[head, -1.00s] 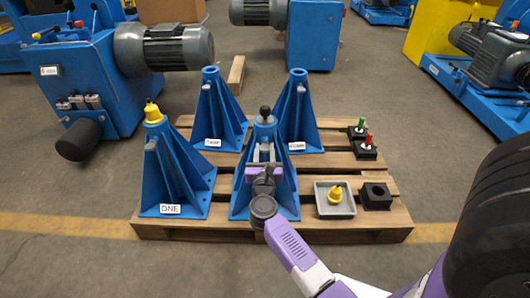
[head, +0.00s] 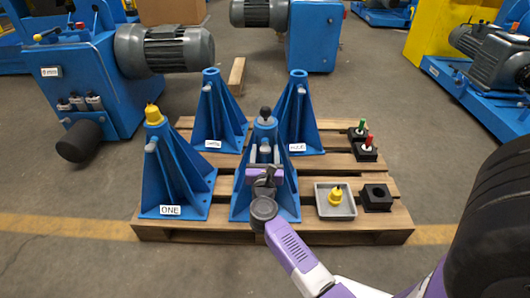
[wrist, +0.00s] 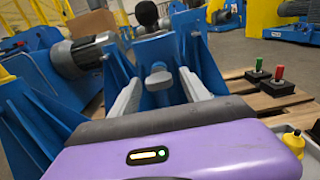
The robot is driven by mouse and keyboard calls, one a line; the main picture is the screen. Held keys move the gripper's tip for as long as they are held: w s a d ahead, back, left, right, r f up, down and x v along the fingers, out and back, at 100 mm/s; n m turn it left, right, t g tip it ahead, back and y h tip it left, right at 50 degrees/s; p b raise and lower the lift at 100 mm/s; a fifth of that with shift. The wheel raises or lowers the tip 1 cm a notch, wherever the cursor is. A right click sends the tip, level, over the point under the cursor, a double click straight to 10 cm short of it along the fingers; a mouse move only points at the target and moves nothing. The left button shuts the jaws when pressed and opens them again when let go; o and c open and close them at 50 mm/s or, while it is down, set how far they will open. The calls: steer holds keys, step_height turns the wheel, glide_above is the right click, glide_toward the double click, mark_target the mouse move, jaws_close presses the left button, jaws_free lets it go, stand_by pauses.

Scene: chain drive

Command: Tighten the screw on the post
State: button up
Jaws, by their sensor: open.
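Several blue posts stand on a wooden pallet. The front middle post (head: 240,195) has a black knob (head: 265,112) on top. Its screw shows in the wrist view as a grey thumb screw (wrist: 158,79) with a flat head, on the post's near face. My gripper (head: 265,153) is in front of this post, open. In the wrist view its two grey fingers stand either side of the screw head, with gaps visible. My gripper partly hides the post and screw in the head view.
The front left post (head: 172,185), labelled ONE, wears a yellow cap (head: 153,115). Two posts stand behind. At the pallet's right are a grey tray (head: 321,208) holding a yellow part (head: 336,196), a black holder (head: 377,198), and red and green pieces (head: 369,142).

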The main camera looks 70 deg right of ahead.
steer(key=shift+a, duration=0.15)
steer(key=p+v, duration=0.2)
steer(key=v, duration=0.5)
steer(key=shift+a, duration=0.3)
steer(key=shift+s, duration=0.15)
